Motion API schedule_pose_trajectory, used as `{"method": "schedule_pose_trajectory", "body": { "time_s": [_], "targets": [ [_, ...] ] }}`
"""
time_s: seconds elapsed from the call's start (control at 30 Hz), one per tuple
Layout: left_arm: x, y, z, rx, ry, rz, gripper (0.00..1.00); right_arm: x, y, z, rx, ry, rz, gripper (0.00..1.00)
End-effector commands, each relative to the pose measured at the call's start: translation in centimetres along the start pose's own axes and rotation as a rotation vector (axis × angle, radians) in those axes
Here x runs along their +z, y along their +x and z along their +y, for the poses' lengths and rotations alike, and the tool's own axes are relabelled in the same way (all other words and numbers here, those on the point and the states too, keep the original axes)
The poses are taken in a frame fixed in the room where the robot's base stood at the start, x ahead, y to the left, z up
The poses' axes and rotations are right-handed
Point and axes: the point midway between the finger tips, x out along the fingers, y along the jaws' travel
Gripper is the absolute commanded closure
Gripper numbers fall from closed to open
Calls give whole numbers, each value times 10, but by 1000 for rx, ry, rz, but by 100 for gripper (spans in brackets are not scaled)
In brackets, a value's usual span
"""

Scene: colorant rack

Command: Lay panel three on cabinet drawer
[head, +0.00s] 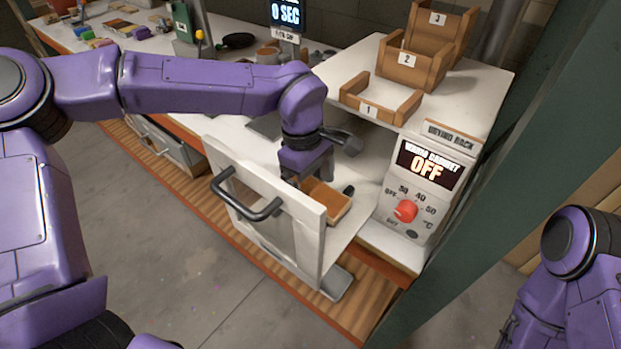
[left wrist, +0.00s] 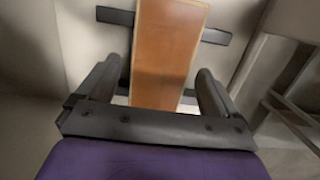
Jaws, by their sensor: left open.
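An orange-brown panel (head: 328,205) lies in the pulled-out cabinet drawer, behind its white front (head: 262,225) with a black handle (head: 245,200). I cannot read a number on it. In the left wrist view the panel (left wrist: 168,45) runs lengthwise between the two open fingers (left wrist: 158,78), with a gap on either side. A dark bar (left wrist: 118,16) shows on both sides beneath it. My right arm is at lower right; its gripper does not show clearly.
Wooden trays marked 1 (head: 378,105), 2 (head: 410,72) and 3 (head: 440,35) step up on the white cabinet top. The control box (head: 425,185) reads OFF, right of the drawer. A green container (head: 190,30) and small items stand at the back left.

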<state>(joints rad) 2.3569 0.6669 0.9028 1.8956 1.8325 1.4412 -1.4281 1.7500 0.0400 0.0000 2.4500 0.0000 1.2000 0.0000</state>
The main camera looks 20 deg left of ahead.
Motion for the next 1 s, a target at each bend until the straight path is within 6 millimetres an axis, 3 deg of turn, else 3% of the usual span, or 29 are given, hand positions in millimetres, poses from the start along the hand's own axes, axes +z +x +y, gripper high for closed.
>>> {"method": "schedule_pose_trajectory", "body": {
  "time_s": [0.17,0.4,0.53,0.7,1.0],
  "targets": [
    [0,-26,1,5,-2,1,6,0,1,0,0,0,0,57],
    [0,-88,1,5,-1,1,6,0,1,0,0,0,0,57],
    [0,-112,1,3,-1,1,6,0,1,0,0,0,0,57],
    [0,-122,0,0,0,0,6,0,1,0,0,0,0,57],
    [0,-122,0,0,0,0,6,0,0,0,0,0,0,57]
  ]
}}
